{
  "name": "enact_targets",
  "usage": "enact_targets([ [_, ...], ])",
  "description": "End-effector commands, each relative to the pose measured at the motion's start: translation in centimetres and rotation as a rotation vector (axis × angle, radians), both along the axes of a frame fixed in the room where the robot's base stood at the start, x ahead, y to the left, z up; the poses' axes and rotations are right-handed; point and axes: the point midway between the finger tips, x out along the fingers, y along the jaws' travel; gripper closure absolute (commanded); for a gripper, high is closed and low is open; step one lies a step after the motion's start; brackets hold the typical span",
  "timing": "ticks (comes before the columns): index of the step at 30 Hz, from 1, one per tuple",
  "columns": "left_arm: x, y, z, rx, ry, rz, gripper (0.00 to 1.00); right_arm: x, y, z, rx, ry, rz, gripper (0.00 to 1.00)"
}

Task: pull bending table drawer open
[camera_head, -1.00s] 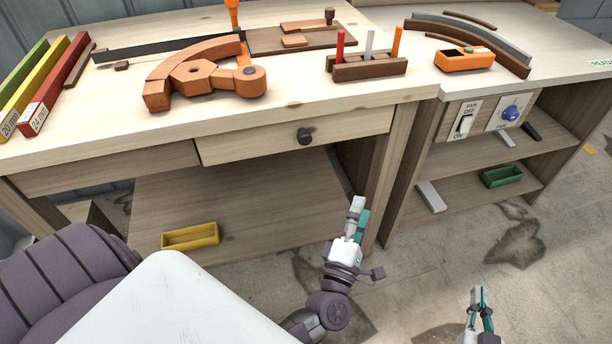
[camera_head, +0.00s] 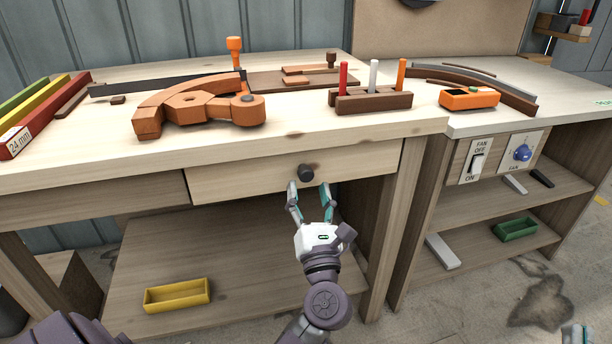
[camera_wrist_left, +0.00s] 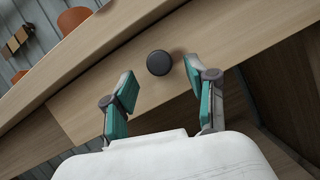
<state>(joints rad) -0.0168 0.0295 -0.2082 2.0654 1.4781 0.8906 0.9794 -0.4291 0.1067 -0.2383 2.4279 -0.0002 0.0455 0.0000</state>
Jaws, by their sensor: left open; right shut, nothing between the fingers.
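The bending table drawer (camera_head: 245,172) is a pale wood front under the tabletop, and it looks shut. Its round dark knob (camera_head: 305,173) sits right of the drawer's middle. My left gripper (camera_head: 308,190) is open just below and in front of the knob. In the left wrist view the knob (camera_wrist_left: 159,62) shows ahead of the two teal-padded fingers (camera_wrist_left: 160,95), roughly between them in the picture, with the fingers not closed on it. My right gripper (camera_head: 577,334) shows only in part at the bottom right corner, away from the drawer.
On the bending table (camera_head: 90,150) lie an orange-brown curved form (camera_head: 190,108), a peg holder (camera_head: 372,100) and colored bars. A yellow tray (camera_head: 178,295) is on the lower shelf. To the right stands a shelf unit with a fan switch (camera_head: 477,161) and a green tray (camera_head: 516,229).

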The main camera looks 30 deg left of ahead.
Motion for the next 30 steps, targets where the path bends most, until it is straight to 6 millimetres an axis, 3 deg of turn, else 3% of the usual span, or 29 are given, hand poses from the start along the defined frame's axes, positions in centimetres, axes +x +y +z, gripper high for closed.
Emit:
enact_targets([
  [9,2.7,2.5,1.4,0.003,0.001,0.001,0.43,0.1,0.0,-0.1,-0.002,0.007,0.000,1.00],
  [19,2.9,2.7,1.5,0.003,0.002,-0.001,0.43,0.1,0.0,-0.1,-0.002,0.007,0.000,1.00],
  [30,2.9,2.7,1.5,0.003,0.002,0.000,1.00,0.1,0.0,-0.2,-0.001,0.007,-0.001,1.00],
])
